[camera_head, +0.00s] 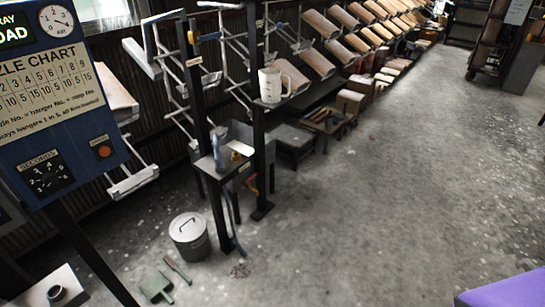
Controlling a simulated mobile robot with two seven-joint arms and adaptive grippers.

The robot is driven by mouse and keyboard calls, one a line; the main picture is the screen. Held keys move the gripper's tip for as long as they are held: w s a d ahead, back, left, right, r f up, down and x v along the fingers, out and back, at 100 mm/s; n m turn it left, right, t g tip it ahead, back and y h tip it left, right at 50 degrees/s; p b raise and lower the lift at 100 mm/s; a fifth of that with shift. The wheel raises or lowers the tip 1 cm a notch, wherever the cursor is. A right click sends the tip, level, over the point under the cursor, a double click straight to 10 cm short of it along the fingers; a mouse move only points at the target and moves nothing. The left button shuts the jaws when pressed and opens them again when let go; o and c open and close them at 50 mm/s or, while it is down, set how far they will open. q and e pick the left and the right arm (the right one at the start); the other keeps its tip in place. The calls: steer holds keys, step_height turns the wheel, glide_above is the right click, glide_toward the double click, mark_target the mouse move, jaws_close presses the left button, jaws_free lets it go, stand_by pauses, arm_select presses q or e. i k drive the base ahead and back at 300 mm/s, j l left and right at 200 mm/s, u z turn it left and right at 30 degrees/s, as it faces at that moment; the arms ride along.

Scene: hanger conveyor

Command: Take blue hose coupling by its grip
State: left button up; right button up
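A slim blue-grey upright piece (218,152), which looks like the hose coupling, stands at a small dark shelf (208,166) fixed between black posts. A blue hose-like strip (230,205) hangs below the shelf. Whether the two are joined, and which part is the grip, is too small to tell. Neither of my grippers is in view.
A lidded grey bin (189,236), a green dustpan (156,286) and a brush (177,269) are on the floor below. A blue chart panel (55,95) fills the left.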

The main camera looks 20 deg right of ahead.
mark_target(218, 159)
steer(key=z, duration=0.1)
steer(key=i+l+u, duration=0.1)
steer(key=i+l, duration=0.15)
steer(key=i+l+u, duration=0.15)
steer(key=l, duration=0.3)
steer(key=i+l+u, duration=0.1)
steer(key=i+l, duration=0.15)
steer(key=l, duration=0.15)
steer(key=i+l+u, duration=0.15)
steer(key=l, duration=0.25)
